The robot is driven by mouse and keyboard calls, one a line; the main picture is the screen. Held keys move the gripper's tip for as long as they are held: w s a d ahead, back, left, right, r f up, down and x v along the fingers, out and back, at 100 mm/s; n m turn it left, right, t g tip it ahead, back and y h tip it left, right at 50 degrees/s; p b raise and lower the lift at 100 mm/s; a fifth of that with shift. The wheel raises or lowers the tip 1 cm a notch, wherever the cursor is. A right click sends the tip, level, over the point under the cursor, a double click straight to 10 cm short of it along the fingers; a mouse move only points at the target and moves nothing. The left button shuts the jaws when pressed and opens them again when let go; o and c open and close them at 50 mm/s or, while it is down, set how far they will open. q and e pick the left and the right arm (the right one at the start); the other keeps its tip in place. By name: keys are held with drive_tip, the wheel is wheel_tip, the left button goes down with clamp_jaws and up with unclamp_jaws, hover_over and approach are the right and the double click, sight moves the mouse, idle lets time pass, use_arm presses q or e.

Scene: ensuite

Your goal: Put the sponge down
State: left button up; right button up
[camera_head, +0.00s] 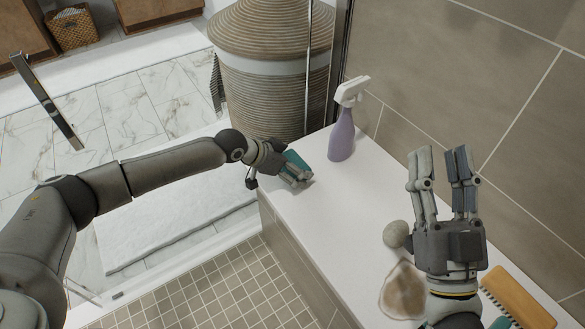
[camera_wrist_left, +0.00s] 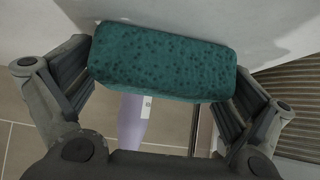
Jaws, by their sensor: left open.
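The teal sponge (camera_head: 298,157) is at the left edge of the white ledge (camera_head: 335,215), by my left gripper (camera_head: 293,174). In the left wrist view, the sponge (camera_wrist_left: 163,62) lies between the two spread fingers, close to both, against the pale ledge surface. My left gripper is open around it. Whether the sponge's underside rests fully on the ledge is hidden. My right gripper (camera_head: 440,168) is raised over the right part of the ledge, fingers apart, with nothing between them.
A purple spray bottle (camera_head: 342,135) with a white head stands behind the sponge. A round stone-like object (camera_head: 397,234), a brown-and-white piece (camera_head: 402,290) and a wooden brush (camera_head: 518,297) lie near my right arm. A woven basket (camera_head: 270,85) stands beyond the ledge. The ledge's middle is clear.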

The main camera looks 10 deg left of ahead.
use_arm(q)
drive_tip(key=c, duration=0.7)
drive_tip(key=shift+r, duration=0.15)
